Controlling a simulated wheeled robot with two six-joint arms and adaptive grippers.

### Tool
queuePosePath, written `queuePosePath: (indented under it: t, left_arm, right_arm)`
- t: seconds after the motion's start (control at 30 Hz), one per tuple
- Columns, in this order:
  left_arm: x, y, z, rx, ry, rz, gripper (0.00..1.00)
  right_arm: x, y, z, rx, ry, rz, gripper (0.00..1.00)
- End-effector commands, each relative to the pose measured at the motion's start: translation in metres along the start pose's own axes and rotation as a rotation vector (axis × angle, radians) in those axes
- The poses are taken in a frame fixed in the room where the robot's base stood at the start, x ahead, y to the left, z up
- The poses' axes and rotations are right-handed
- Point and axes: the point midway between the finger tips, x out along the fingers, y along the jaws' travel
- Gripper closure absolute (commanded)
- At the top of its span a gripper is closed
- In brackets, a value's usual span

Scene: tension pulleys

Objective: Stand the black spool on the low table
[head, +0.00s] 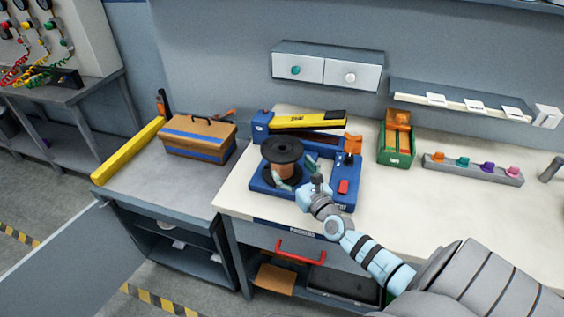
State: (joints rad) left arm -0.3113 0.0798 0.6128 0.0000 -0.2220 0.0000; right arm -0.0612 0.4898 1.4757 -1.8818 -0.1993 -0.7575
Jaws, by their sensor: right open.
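The black spool (283,150) has dark round flanges and a copper-brown core. It stands upright at the left side of the blue fixture (343,200) on the white workbench. My right gripper (296,181) is open beside the spool's lower right side, with one finger close to the core. Whether that finger touches the spool cannot be told. The low table (143,189) has a grey top and stands left of the workbench. My left gripper is not in view.
On the low table are a brown toolbox with blue bands (198,138) and a long yellow bar (128,151) along the left edge. The table's front middle is clear. A yellow-and-black tool (307,121) lies behind the spool. A green bin (396,145) stands farther right.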

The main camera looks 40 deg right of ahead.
Motion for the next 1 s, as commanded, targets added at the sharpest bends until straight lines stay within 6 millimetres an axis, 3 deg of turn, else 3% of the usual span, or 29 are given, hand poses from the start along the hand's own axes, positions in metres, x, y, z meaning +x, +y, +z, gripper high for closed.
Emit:
queuePosePath:
  t: [0.17,0.33,0.6,1.0]
  left_arm:
    - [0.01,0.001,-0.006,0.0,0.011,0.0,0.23]
    - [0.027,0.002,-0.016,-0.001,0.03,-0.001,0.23]
    - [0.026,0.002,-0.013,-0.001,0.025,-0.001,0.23]
    - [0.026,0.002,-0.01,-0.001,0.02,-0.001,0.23]
  right_arm:
    - [0.021,0.001,-0.003,0.001,-0.003,0.001,0.19]
    - [0.054,0.001,-0.007,0.002,-0.002,0.002,0.19]
    - [0.061,0.002,-0.004,0.003,0.0,0.004,0.21]
    - [0.061,0.002,-0.004,0.003,0.0,0.004,0.85]
